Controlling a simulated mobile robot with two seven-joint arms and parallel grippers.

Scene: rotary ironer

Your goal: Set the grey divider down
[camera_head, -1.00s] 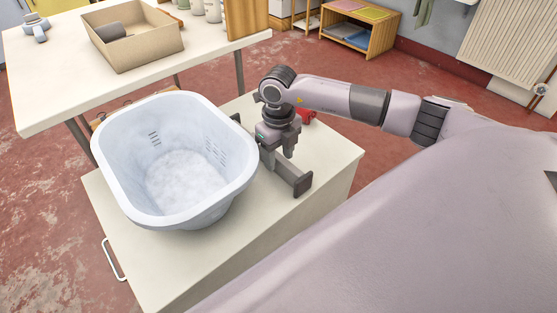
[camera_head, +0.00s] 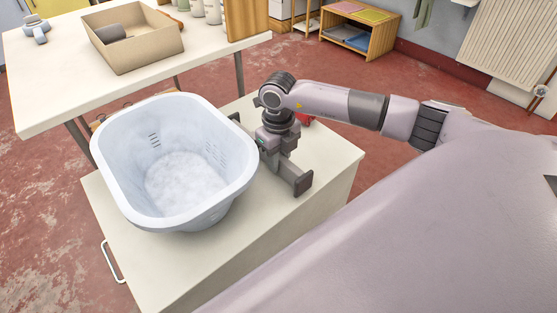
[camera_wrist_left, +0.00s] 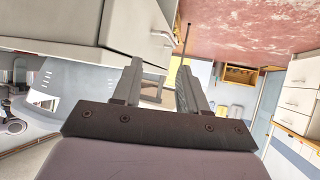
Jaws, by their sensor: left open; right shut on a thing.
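The grey divider (camera_head: 291,174) is a bar with a darker upright end plate, at the right side of the white tub on the cream cabinet top. My right gripper (camera_head: 281,157) points down and is shut on the divider, hiding its middle. The bar is low over the cabinet top; I cannot tell whether it touches. In the left wrist view my left gripper (camera_wrist_left: 160,82) is open, with nothing between its fingers.
The white tub (camera_head: 116,187) stands beside the divider on the cabinet (camera_head: 255,245). The cabinet top is clear in front and to the right. A table with a cardboard box (camera_head: 150,55) stands behind.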

